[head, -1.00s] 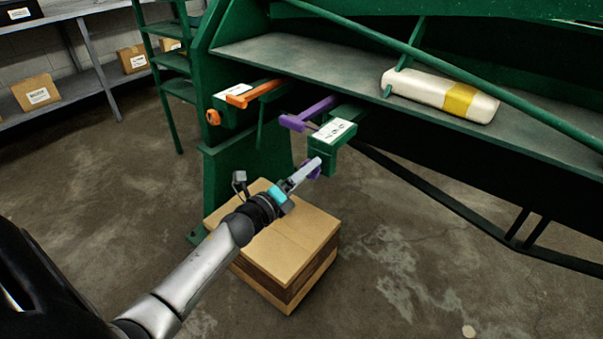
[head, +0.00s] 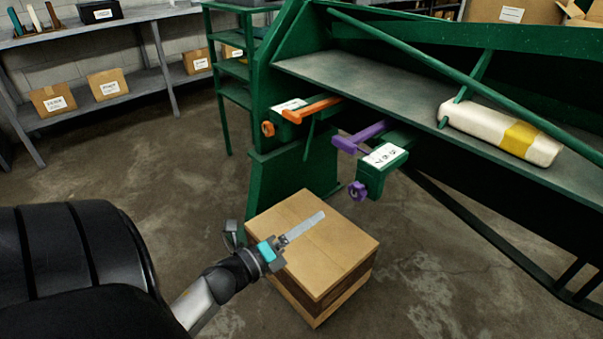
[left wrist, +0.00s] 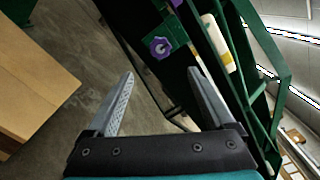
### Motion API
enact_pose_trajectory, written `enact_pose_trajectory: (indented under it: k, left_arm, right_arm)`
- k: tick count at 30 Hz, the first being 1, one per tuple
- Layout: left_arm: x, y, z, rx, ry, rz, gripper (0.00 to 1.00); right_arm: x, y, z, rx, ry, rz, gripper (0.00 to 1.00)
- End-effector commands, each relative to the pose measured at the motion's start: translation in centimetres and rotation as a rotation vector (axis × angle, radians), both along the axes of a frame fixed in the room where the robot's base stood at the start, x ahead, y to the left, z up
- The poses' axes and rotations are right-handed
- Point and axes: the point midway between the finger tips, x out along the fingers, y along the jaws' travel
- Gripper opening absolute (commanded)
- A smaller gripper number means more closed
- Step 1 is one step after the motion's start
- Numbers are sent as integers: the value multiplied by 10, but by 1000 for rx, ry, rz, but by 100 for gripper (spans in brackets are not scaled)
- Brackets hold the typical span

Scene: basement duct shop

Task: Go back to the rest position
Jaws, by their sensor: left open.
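My left gripper (head: 302,228) is in front of the green machine, above the wooden block (head: 335,249) in the head view. In the left wrist view its two fingers (left wrist: 160,95) stand apart with nothing between them. The purple knob (head: 357,191) on the machine's labelled green bracket (head: 384,166) is up and to the right of the fingers, apart from them. The knob also shows in the left wrist view (left wrist: 160,47), beyond the fingertips. My right gripper is in neither view.
Grey shelves (head: 140,83) with boxes stand at the back left. The floor at left is clear.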

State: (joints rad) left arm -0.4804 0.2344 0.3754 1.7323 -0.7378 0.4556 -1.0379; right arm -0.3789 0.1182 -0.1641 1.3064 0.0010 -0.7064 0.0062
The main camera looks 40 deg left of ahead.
Motion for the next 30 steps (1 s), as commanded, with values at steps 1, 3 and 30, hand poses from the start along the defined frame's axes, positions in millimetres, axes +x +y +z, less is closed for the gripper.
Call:
enact_pose_trajectory:
  k: [1,3,30]
  left_arm:
    - [-5,0,0,0,0,1,87]
    - [-8,1,0,1,1,1,87]
    - [-9,1,-70,-414,174,188,87]
  right_arm:
    - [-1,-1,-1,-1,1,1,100]
    - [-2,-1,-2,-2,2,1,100]
    - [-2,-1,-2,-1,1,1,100]
